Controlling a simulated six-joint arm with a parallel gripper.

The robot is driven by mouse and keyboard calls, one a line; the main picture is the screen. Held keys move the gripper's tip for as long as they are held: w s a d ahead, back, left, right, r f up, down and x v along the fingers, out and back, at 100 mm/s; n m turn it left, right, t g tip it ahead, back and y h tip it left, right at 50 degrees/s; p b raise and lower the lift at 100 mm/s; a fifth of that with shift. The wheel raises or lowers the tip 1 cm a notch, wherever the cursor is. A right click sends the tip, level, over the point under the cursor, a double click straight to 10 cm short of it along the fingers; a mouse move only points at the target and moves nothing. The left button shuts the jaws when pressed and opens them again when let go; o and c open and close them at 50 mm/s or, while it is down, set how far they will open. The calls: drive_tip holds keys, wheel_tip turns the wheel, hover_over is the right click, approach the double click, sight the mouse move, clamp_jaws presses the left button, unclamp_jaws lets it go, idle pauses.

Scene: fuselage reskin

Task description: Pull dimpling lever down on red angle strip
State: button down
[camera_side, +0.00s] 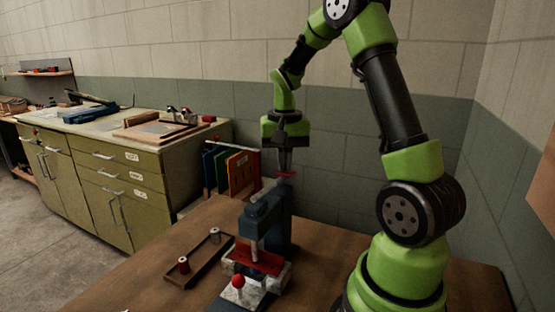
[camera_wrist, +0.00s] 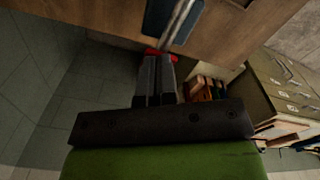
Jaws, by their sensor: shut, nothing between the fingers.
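A dark blue dimpling press (camera_side: 281,222) stands upright on the wooden bench. A grey bar (camera_side: 265,201) lies tilted at its top; it also shows in the wrist view (camera_wrist: 181,20). A red piece (camera_side: 287,175), seemingly the lever's grip, is right at my fingertips, and red shows beside them in the wrist view (camera_wrist: 174,58). My gripper (camera_side: 285,170) points down above the press, fingers shut and empty; they show in the wrist view (camera_wrist: 157,62). Whether they touch the red piece, I cannot tell. The red angle strip (camera_side: 257,260) lies under the press's ram.
A red knob (camera_side: 238,282) stands at the press's front. A shallow wooden tray (camera_side: 207,262) with two small spools is left of it. Coloured upright panels (camera_side: 240,170) stand behind. A green cabinet (camera_side: 110,185) is at the left, a wall behind.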

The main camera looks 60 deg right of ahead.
wheel_tip(320, 180, up, 10)
drive_tip(key=shift+r, duration=0.25)
idle(0.7)
idle(0.6)
drive_tip(key=s+a+n+t+y, duration=0.1)
drive_tip(key=s+a+n+t, duration=0.2)
drive_tip(key=a, duration=0.7)
drive_tip(key=s+a+r+n+t+y, duration=0.1)
drive_tip(key=s+a+n+t, duration=0.3)
drive_tip(key=s+a, duration=0.3)
drive_tip(key=a+n, duration=0.1)
drive_tip(key=a, duration=0.2)
drive_tip(key=shift+s, duration=0.35)
